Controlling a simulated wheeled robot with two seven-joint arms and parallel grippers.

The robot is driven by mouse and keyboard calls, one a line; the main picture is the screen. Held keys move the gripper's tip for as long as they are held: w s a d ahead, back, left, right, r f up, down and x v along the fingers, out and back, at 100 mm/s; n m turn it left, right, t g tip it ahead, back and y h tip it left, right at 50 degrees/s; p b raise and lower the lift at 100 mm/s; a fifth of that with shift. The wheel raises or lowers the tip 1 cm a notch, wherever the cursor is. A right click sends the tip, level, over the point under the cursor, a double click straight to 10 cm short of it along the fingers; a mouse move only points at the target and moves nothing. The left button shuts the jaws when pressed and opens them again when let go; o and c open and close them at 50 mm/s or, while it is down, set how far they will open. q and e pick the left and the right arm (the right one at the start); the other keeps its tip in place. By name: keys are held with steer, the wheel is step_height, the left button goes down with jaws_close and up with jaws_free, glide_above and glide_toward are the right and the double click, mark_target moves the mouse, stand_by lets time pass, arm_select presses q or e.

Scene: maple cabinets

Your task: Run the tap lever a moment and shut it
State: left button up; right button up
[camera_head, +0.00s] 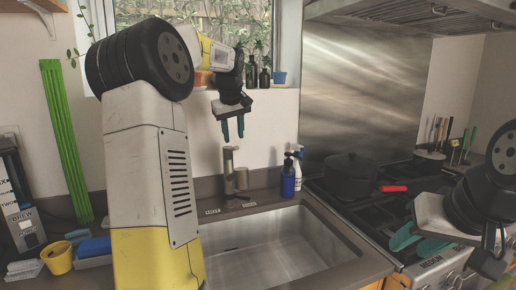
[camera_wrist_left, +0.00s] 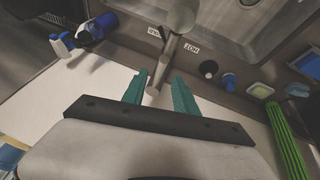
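The grey-brown tap (camera_head: 229,168) stands behind the sink, upright, with a short part sticking out near its top. My left gripper (camera_head: 233,128) points down just above the tap, its two teal fingers apart and empty. In the left wrist view the tap (camera_wrist_left: 172,45) runs up from between the fingertips (camera_wrist_left: 160,88), with a thin end, which looks like its lever, showing in the gap. I cannot see either finger touching it. My right gripper (camera_head: 420,241) is open and empty at the right, over the front of the stove.
The steel sink (camera_head: 270,245) is empty. A blue bottle (camera_head: 288,178) and a white spray bottle stand right of the tap. A black pot (camera_head: 350,175) is on the stove. A yellow cup (camera_head: 57,258) and blue sponge (camera_head: 94,247) lie left. Small bottles line the windowsill.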

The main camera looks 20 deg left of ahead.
mark_target(235, 148)
arm_select(q)
steer(key=x, duration=0.7)
steer(key=shift+s, duration=0.1)
jaws_close()
stand_by(1.2)
